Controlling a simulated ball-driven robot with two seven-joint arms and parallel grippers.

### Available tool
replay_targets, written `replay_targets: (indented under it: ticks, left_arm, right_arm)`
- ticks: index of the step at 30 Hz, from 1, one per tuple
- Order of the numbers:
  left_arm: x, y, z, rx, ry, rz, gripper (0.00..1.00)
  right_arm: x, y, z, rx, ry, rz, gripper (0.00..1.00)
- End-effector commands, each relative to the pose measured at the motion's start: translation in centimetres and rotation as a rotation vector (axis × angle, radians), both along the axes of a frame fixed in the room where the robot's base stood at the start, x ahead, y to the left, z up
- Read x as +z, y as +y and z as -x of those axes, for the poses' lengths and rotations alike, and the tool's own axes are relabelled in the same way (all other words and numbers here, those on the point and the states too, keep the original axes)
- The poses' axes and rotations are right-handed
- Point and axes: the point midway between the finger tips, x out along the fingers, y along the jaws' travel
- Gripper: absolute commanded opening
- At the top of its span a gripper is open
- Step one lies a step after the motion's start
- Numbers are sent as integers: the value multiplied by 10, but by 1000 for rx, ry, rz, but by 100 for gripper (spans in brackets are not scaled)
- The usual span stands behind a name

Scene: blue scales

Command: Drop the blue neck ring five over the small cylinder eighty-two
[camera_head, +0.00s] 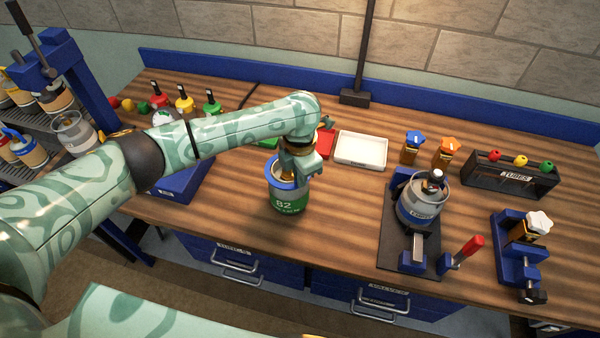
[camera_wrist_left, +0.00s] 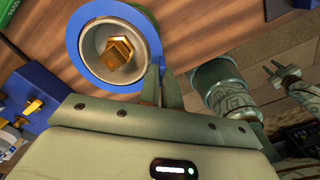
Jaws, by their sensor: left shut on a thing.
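The small cylinder 82 (camera_head: 289,203) stands upright on the wooden bench, with a green band and white number. The blue neck ring (camera_head: 271,176) shows at its top; the wrist view shows the ring (camera_wrist_left: 73,44) encircling the pale collar and brass valve (camera_wrist_left: 119,52). I cannot tell whether it rests on the cylinder or hangs just above. No number shows on the ring. My left gripper (camera_head: 293,173) is over the cylinder, its fingers (camera_wrist_left: 160,84) shut on the ring's edge. My right gripper (camera_wrist_left: 282,74) shows in the wrist view, fingers apart, away from the ring.
A white tray (camera_head: 361,150) lies behind and right of the cylinder. Further right are a grey cylinder (camera_head: 421,207) in a blue stand, a tube rack (camera_head: 510,181) and a blue clamp (camera_head: 512,262). Bench right of cylinder 82 is clear up to that stand.

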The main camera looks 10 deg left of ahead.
Motion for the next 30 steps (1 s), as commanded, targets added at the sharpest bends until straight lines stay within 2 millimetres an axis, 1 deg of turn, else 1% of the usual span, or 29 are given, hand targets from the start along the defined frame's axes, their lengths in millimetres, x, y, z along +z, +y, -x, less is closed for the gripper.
replay_targets:
  ticks: [4,11,12,14,15,30]
  left_arm:
    - [-5,0,0,0,0,0,0]
    - [-5,0,0,0,0,0,0]
    - [-5,0,0,0,-1,-1,11]
    - [-5,0,0,0,-1,-1,27]
    - [-5,0,0,0,-1,-1,31]
    - [-5,0,0,0,-1,-1,31]
  right_arm:
    - [-4,0,0,0,0,0,29]
    - [-3,0,0,0,0,0,29]
    - [-3,0,0,0,0,0,29]
    - [-3,0,0,0,0,0,29]
    - [-3,0,0,0,0,-1,29]
    - [-3,0,0,0,0,-1,29]
